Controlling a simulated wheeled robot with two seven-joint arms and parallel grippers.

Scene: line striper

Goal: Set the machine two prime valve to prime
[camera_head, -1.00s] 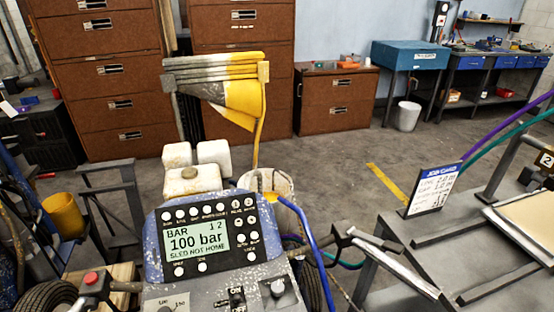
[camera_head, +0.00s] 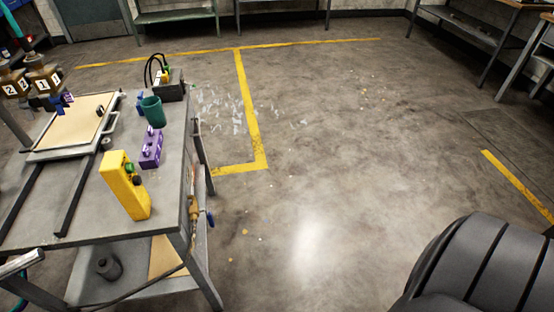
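No prime valve that I can identify as machine two's shows now, and the striping machine with the display is out of view. Two brown blocks stand at the far left, one marked 2 (camera_head: 14,86) and the other marked 1 (camera_head: 43,78). A small brass-coloured fitting with a blue part (camera_head: 197,211) hangs at the near right side of the grey table (camera_head: 75,222); I cannot tell what it is. Neither of my grippers is in view.
The table carries a tan board, a yellow box (camera_head: 125,186) with buttons, a purple block (camera_head: 150,148), a green cup (camera_head: 152,111) and a dark box (camera_head: 172,90). Yellow-lined floor (camera_head: 340,170) right of it is mostly clear. Benches (camera_head: 466,35) line the back.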

